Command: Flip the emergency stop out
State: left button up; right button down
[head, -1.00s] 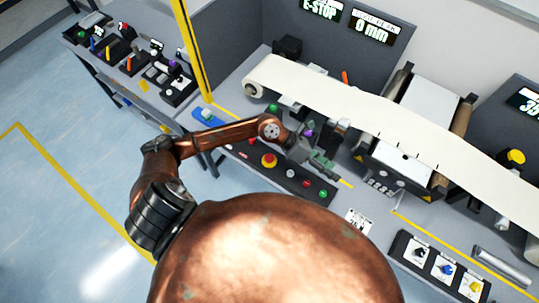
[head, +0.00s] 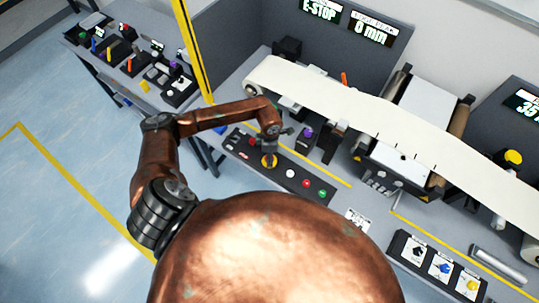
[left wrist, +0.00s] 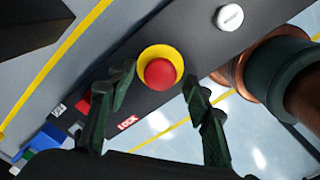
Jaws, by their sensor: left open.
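The emergency stop is a red mushroom button with a yellow collar (left wrist: 160,70) on a dark control panel (left wrist: 197,35). In the head view the yellow collar (head: 269,163) shows just below my left gripper (head: 270,150), which hides most of the button. In the left wrist view my left gripper (left wrist: 158,105) is open and empty, with a dark green finger on each side of the button's line. The fingers look apart from the button; the exact gap is hard to tell. A display above the conveyor reads E-STOP (head: 319,9). My right gripper is not in view.
The panel also bears a white button (head: 290,174), a red button (head: 306,183) and a green button (head: 322,194). A purple-topped part (head: 308,132) stands just behind the panel. The white conveyor belt (head: 330,95) runs behind that. Floor is open at the left.

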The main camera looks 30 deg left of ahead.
pick_arm(q)
jog(key=shift+f, duration=0.45)
jog(key=shift+c, duration=0.2)
grip_shut()
